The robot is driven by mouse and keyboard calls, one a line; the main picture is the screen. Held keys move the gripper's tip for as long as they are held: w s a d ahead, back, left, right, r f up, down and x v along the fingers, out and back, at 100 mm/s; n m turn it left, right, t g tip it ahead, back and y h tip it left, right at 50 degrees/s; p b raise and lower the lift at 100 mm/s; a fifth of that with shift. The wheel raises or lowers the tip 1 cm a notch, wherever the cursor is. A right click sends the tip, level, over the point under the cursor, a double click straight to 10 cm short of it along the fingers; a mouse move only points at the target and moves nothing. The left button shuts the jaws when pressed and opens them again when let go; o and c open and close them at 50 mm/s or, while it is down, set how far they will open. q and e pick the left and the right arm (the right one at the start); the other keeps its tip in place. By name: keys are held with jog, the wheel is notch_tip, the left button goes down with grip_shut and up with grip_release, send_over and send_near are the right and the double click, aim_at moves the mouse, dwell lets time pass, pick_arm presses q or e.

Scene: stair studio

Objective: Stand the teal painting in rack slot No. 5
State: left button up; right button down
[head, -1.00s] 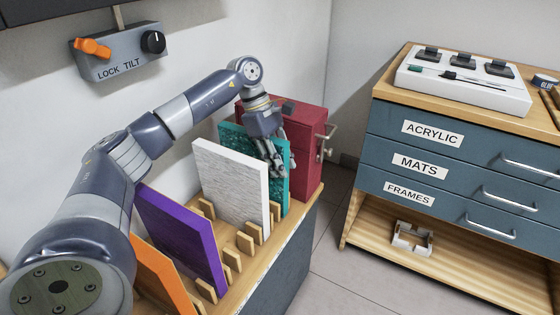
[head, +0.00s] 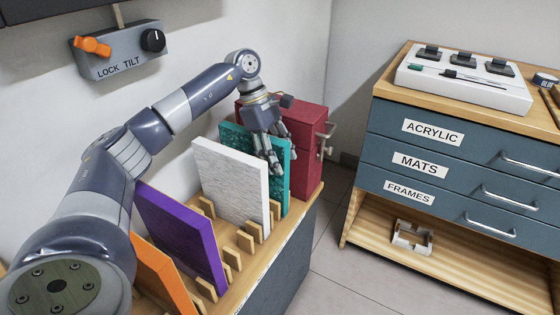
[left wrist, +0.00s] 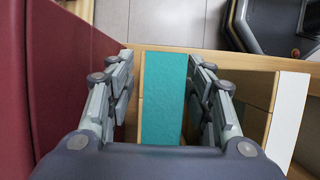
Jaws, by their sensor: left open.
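The teal painting (head: 283,172) stands upright in the wooden rack (head: 247,240), at its far end, between the white painting and the red cabinet. My left gripper (head: 285,165) is open around the top of the teal painting. In the left wrist view the teal painting (left wrist: 164,98) lies between the two spread fingers of my left gripper (left wrist: 162,90), with a gap on each side. Much of the teal painting is hidden behind the white one in the head view. Slot numbers cannot be read. My right gripper is not in view.
A white painting (head: 232,182), a purple painting (head: 180,235) and an orange painting (head: 160,272) stand in nearer slots. The red cabinet (head: 305,150) is close beyond the teal painting. A drawer unit (head: 450,160) stands at the right, across a clear strip of floor.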

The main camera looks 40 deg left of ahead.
pick_arm(q)
jog(key=v, duration=1)
jog(key=shift+a+r, duration=0.1)
jog(key=shift+r, duration=0.25)
jog(key=shift+f, duration=0.1)
